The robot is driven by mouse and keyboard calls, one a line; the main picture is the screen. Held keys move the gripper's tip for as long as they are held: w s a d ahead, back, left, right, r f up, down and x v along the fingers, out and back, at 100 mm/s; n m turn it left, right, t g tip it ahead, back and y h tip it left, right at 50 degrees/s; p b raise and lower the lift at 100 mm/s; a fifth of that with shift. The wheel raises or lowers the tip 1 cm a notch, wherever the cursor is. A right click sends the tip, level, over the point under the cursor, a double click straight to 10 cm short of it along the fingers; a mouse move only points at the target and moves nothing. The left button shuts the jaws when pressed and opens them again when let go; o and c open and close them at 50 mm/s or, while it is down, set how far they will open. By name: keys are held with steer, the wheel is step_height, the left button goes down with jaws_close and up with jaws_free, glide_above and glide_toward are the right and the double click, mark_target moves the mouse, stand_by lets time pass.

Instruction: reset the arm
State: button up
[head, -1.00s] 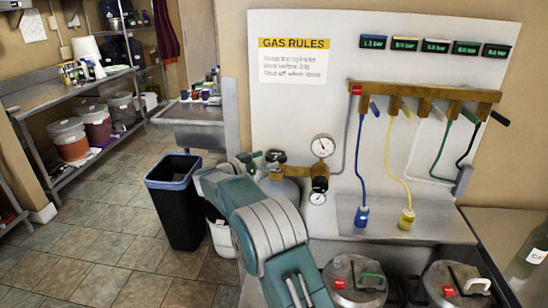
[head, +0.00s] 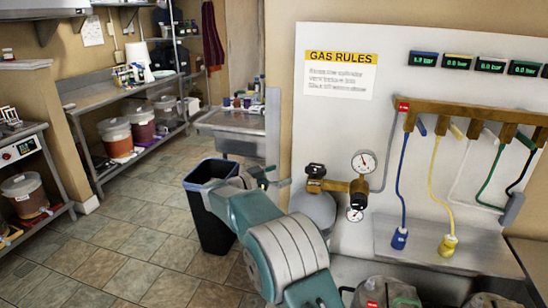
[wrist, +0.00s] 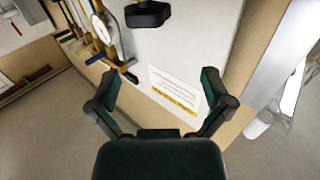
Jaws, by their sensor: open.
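My gripper (wrist: 160,95) is open and empty in the wrist view, its two dark green fingers spread apart. The gas rules sign (wrist: 175,92) shows between and beyond the fingers, with the wall board around it. In the head view my teal arm reaches up from the bottom middle, and the small end of my gripper (head: 268,178) shows in front of the wall edge, left of the gas cylinder (head: 312,207). I see nothing held.
A black bin (head: 208,225) stands just left of my arm. The gas manifold (head: 470,112) with hoses is on the wall board at right. A shelf (head: 118,95) with buckets stands at left. The tiled floor is clear.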

step_height(320, 180, up, 13)
steer(key=d+n+t+y, duration=0.2)
steer(key=n+t+y, duration=0.2)
steer(key=t+y, duration=0.25)
steer(key=s+r+n+t+y, duration=0.2)
steer(key=s+r+n+y, duration=0.4)
steer(key=y, duration=0.3)
steer(key=s+d+f+g, duration=0.3)
steer(key=s+f, duration=0.3)
steer(key=s, duration=0.6)
steer(key=s+d+f+n+g, duration=0.1)
steer(key=s+d+f+g, duration=0.2)
steer(key=s, duration=1)
steer(key=s+d+f+n+g, duration=0.1)
steer(key=s+d+f+g, duration=0.2)
steer(key=s+f+g, duration=0.3)
steer(key=s+f, duration=0.4)
steer(key=s, duration=0.2)
steer(key=shift+s+f, duration=0.15)
steer(key=shift+s, duration=0.15)
